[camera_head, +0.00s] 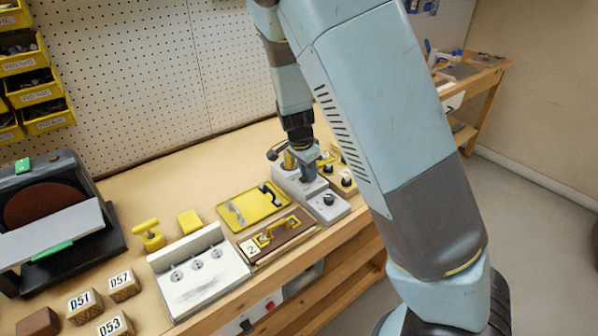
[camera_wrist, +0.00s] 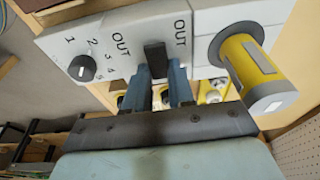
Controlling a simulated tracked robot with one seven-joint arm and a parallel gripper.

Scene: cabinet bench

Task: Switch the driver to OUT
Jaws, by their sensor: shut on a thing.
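A black switch handle (camera_wrist: 155,55) stands on a pale switch panel (camera_wrist: 196,25) in the wrist view. The word OUT is printed on both sides of the handle. My gripper (camera_wrist: 161,78) has its two blue-grey fingers on either side of the handle and is shut on it. In the head view my gripper (camera_head: 307,172) reaches down onto the grey unit (camera_head: 291,185), and its fingers hide the handle there. A yellow cylinder with a grey end (camera_wrist: 248,70) sticks out beside the switch.
A numbered black dial (camera_wrist: 82,67) sits beside the switch; it shows in the head view as a black knob (camera_head: 328,199) on a white box. A yellow tray (camera_head: 236,211), a brown board (camera_head: 293,230) and a white socket box (camera_head: 195,285) lie to the left.

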